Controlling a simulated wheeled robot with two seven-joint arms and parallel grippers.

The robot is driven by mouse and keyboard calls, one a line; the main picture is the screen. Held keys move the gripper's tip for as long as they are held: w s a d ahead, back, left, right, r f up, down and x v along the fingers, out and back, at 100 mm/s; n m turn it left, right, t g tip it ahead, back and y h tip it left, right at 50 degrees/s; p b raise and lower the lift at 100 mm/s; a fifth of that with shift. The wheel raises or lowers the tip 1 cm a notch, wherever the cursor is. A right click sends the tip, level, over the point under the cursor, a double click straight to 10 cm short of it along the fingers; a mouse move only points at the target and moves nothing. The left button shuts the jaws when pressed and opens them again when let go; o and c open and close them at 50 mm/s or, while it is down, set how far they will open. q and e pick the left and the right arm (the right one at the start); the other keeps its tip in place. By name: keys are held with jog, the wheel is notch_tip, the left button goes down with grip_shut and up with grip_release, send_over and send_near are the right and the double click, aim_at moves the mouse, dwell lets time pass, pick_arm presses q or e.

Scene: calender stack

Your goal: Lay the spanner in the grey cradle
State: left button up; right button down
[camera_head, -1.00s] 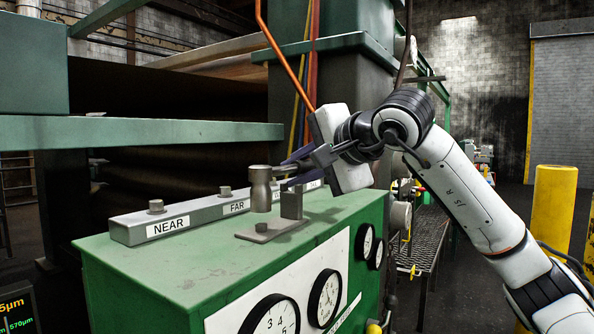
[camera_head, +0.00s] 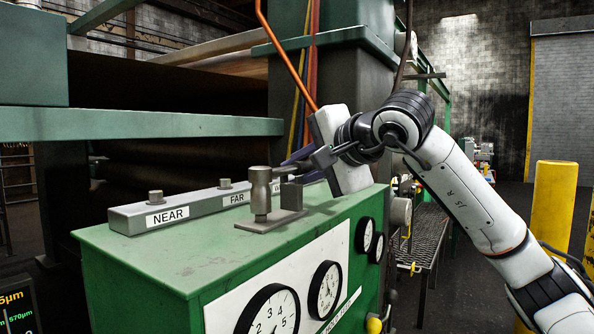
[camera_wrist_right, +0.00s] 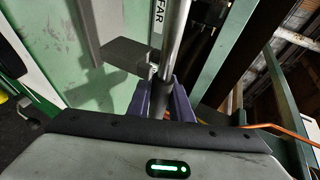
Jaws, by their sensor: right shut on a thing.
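The spanner (camera_head: 260,185) has a thick grey cylindrical head pointing down and a handle running back to my right gripper (camera_head: 296,162). My right gripper is shut on the handle; its purple fingers grip the rod, which also shows in the right wrist view (camera_wrist_right: 176,38). The grey cradle (camera_head: 283,221) is a flat plate with an upright post, on top of the green cabinet. The spanner's head is over the plate's left part, close above it; I cannot tell whether they touch. The handle passes at the post's top, contact unclear. My left gripper is out of view.
A grey rail (camera_head: 130,222) with NEAR and FAR labels and bolts runs behind the cradle on the green cabinet (camera_head: 150,260). Gauges (camera_head: 325,290) line the cabinet front. The cabinet top's left part is clear. A green beam (camera_head: 140,126) crosses above the rail.

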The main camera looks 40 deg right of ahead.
jog(key=shift+f+b, duration=0.5)
jog(key=shift+f, duration=0.2)
jog(key=c, duration=1.5)
grip_release()
jog(key=o, duration=0.6)
jog(key=shift+f, duration=0.15)
jog(key=shift+a+f, duration=0.1)
jog(key=shift+f, duration=0.2)
jog(key=shift+r+p+v, duration=0.15)
jog(key=shift+v, duration=1.9)
jog(key=shift+r+p+v, duration=0.1)
jog(key=shift+p+v, duration=0.05)
jog(key=shift+v, duration=1.95)
jog(key=shift+w, duration=0.1)
